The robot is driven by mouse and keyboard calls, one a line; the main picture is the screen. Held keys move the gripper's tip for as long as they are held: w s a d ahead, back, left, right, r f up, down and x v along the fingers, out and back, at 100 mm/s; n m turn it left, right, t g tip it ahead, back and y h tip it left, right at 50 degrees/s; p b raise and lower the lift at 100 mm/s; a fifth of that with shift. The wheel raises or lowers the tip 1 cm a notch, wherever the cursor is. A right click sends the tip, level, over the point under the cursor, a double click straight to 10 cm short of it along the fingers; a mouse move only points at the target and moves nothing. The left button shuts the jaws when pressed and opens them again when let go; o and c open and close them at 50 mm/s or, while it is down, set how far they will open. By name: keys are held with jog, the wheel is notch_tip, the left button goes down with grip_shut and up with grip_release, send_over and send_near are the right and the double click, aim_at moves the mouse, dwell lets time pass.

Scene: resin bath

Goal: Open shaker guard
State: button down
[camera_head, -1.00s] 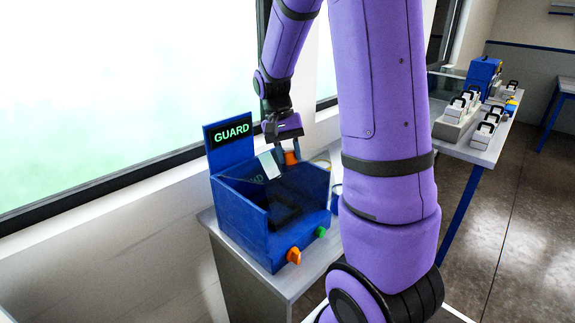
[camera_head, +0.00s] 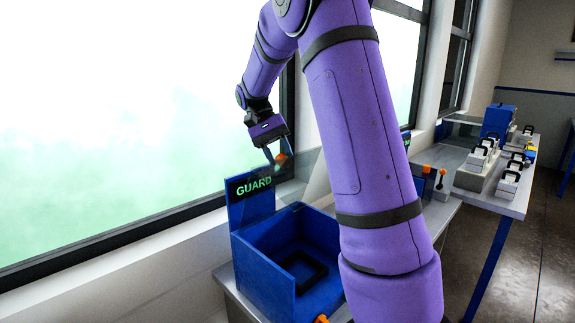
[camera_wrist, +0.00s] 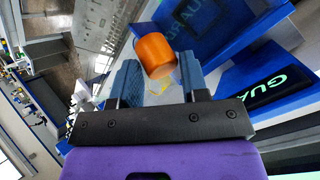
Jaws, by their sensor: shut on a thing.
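The shaker (camera_head: 262,262) is a blue open-topped box with a panel reading GUARD (camera_head: 252,187) at its back left corner. Its clear guard (camera_head: 306,172) stands raised above the box, at the back, and is hard to make out against the window. My gripper (camera_head: 276,157) is shut on the guard's orange knob (camera_head: 282,160), high above the box. In the wrist view the orange knob (camera_wrist: 155,56) sits between the two blue fingers. A black square frame (camera_head: 318,270) lies inside the box. My arm hides the box's right side.
Another blue device with an orange knob (camera_head: 427,168) stands to the right, behind my arm. Farther back, a table (camera_head: 513,203) holds several white holders with black handles and a blue machine (camera_head: 498,121). A window and its sill run close behind the shaker.

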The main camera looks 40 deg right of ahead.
jog(key=c, duration=1.7)
grip_release()
jog(key=shift+g, duration=0.6)
jog(key=w, duration=0.3)
jog(key=w+a+f, duration=0.1)
jog(key=w, duration=0.1)
jog(key=shift+w+f, duration=0.1)
jog(key=shift+w, duration=0.1)
jog(key=shift+o, duration=0.3)
jog(key=shift+w+a+f+g, duration=0.15)
jog(key=shift+w+g, duration=0.25)
jog(key=shift+w, duration=0.2)
jog(key=shift+w+d+f+g, duration=0.1)
jog(key=shift+w+g, duration=0.3)
jog(key=shift+w, duration=0.35)
jog(key=o, duration=0.9)
jog(key=shift+w+a+f, duration=0.1)
jog(key=shift+w, duration=0.05)
jog(key=shift+c, duration=0.2)
